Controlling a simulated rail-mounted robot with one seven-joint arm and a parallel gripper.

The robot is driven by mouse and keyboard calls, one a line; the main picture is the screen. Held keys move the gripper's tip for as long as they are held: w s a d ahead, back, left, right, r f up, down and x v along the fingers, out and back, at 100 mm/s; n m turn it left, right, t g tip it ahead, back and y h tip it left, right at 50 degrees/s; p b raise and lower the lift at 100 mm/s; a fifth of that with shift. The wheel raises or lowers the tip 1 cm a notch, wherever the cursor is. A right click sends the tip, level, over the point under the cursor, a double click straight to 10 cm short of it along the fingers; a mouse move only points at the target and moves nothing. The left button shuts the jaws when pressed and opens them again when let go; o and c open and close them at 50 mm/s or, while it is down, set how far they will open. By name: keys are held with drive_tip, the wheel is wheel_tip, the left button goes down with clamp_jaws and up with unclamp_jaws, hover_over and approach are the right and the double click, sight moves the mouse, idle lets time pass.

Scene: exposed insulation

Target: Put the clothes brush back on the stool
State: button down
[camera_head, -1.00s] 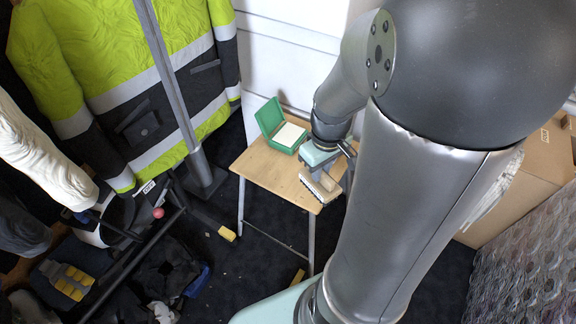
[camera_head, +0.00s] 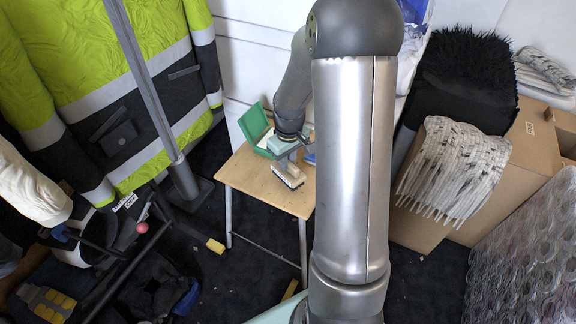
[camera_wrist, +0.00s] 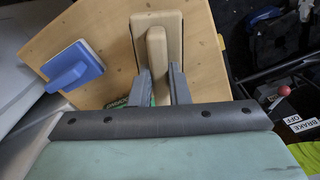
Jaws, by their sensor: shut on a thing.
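The clothes brush (camera_head: 288,177) has a pale wooden block, a wooden handle and dark bristles pointing down. It is over the front part of the stool top (camera_head: 243,176); I cannot tell if its bristles touch the wood. In the wrist view the brush (camera_wrist: 157,24) shows from above, over the stool's wooden top (camera_wrist: 108,42). My gripper (camera_wrist: 161,85) is shut on the brush's handle, one grey finger on each side. My gripper (camera_head: 289,158) also shows in the head view, partly hidden by my wrist.
An open green box (camera_head: 254,125) stands at the stool's back. A blue-handled tool (camera_wrist: 74,66) lies on the top beside the brush. A hi-vis jacket (camera_head: 90,70) hangs at left, by a grey post (camera_head: 145,75). Cardboard boxes (camera_head: 532,150) stand at right.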

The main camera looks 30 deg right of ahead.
sight(289, 163)
drive_tip(key=shift+f, duration=1)
drive_tip(key=shift+f+b, duration=0.4)
drive_tip(key=shift+f, duration=0.05)
drive_tip(key=c, duration=1.4)
unclamp_jaws()
drive_tip(key=shift+o, duration=0.2)
wheel_tip(289, 163, up, 13)
drive_tip(key=p, duration=0.4)
drive_tip(key=s+a+r+m, duration=0.1)
drive_tip(key=s+a+r, duration=0.1)
drive_tip(key=s+a, duration=0.4)
drive_tip(key=s+a+r+m, duration=0.1)
drive_tip(key=s+a, duration=0.6)
drive_tip(key=s, duration=0.7)
drive_tip(key=shift+s+a+r+g, duration=0.25)
drive_tip(key=shift+s+r+g, duration=0.15)
drive_tip(key=shift+r, duration=0.25)
